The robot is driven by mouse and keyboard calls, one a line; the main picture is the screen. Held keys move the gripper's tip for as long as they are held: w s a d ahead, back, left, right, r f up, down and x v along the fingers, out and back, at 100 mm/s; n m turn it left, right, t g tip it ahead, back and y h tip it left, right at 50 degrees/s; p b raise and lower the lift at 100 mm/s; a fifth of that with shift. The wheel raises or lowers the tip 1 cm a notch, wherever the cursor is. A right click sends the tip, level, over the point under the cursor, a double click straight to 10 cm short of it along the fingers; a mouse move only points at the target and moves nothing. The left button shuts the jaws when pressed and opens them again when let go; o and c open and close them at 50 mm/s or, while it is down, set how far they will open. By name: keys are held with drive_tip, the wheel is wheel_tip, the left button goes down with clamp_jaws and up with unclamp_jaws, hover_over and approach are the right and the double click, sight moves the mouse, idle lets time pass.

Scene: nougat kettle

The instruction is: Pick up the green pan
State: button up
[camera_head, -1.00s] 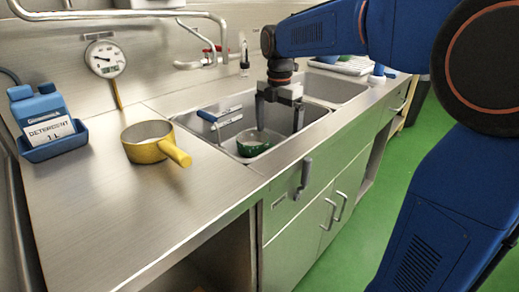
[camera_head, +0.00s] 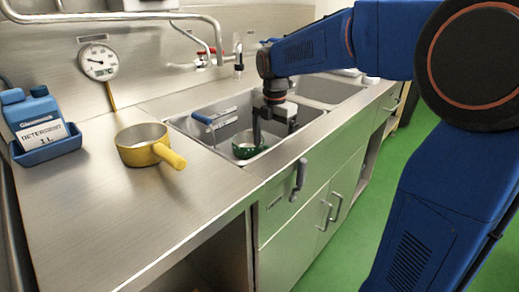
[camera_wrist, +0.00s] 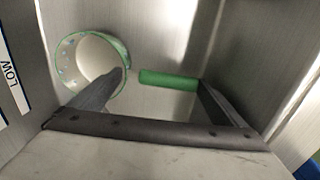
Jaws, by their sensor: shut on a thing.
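The green pan (camera_head: 246,151) is low in the near sink basin, with its pale inside facing up. In the wrist view its round bowl (camera_wrist: 90,62) is at the upper left, and its green handle (camera_wrist: 168,79) points right between my fingers. My gripper (camera_head: 273,137) reaches down into the basin at the pan's right. The wrist view shows my gripper (camera_wrist: 163,82) shut on the pan, one finger at the bowl side and the other by the handle's end. The left finger hides part of the rim. Whether the pan touches the basin floor I cannot tell.
The steel basin walls stand close around my gripper. A blue-handled item (camera_head: 213,118) lies at the basin's left rim. A yellow pan (camera_head: 143,143) and a detergent bottle in a blue tray (camera_head: 50,149) are on the counter at left. A faucet (camera_head: 207,58) stands behind the sink.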

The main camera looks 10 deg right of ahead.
wheel_tip(320, 180, up, 18)
wheel_tip(320, 180, down, 18)
drive_tip(key=shift+r, duration=0.15)
idle(1.1)
drive_tip(key=o, duration=1)
wheel_tip(320, 180, up, 12)
